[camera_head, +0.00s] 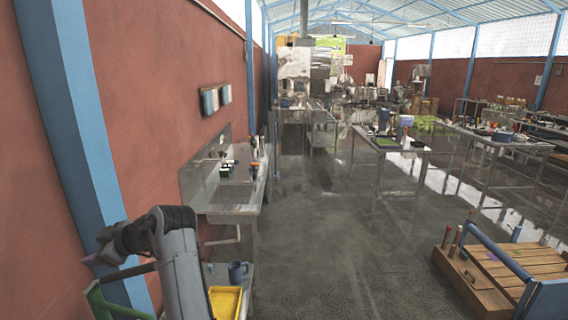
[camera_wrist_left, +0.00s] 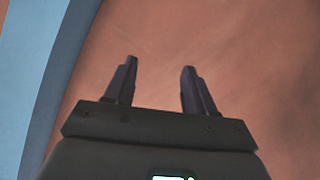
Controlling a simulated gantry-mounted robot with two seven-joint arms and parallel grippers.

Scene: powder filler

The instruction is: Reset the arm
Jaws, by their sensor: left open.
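My left arm rises at the lower left of the head view and bends over toward the red wall. My left gripper (camera_head: 90,261) points left there, near the blue post, and its fingers are small and partly unclear. In the left wrist view my left gripper (camera_wrist_left: 159,67) shows two dark fingers standing apart with nothing between them. Behind them are only the red wall (camera_wrist_left: 240,50) and the blue post (camera_wrist_left: 40,70). My right gripper is in neither view.
A yellow tray (camera_head: 226,301) and a blue mug (camera_head: 238,271) stand just right of my left arm. A green-handled item (camera_head: 112,304) lies below the gripper. A metal sink bench (camera_head: 225,200) lines the wall. The middle floor is clear.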

